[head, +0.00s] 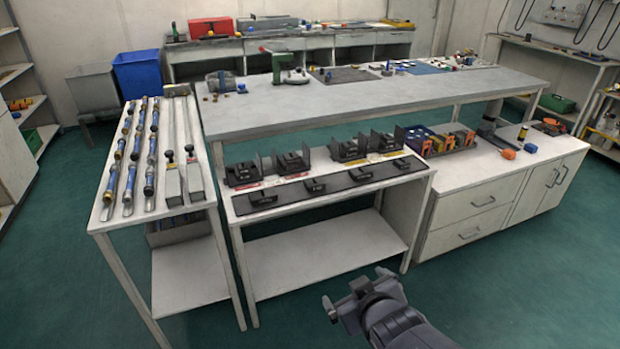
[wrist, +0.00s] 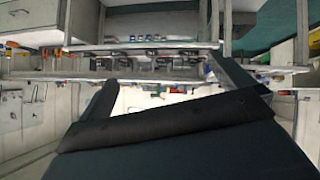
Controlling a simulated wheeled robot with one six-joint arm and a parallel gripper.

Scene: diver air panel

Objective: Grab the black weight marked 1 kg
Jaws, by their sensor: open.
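Several black block weights are on the white low table in the head view. A back row stands in black holders with coloured labels, including one weight at left (head: 242,173) and one at right (head: 387,141). A front row of smaller black weights, such as the leftmost one (head: 262,197), lies on a long dark strip (head: 338,185). The markings are too small to read, so I cannot tell which is 1 kg. My gripper (head: 356,290) is open and empty, in front of the table and apart from it. In the wrist view, the weights (wrist: 133,61) show small and distant.
A side table (head: 108,212) with blue-and-silver cylinders stands at left. A white cabinet (head: 510,190) with orange items stands at right. A long grey workbench (head: 340,100) is behind. The green floor in front is clear.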

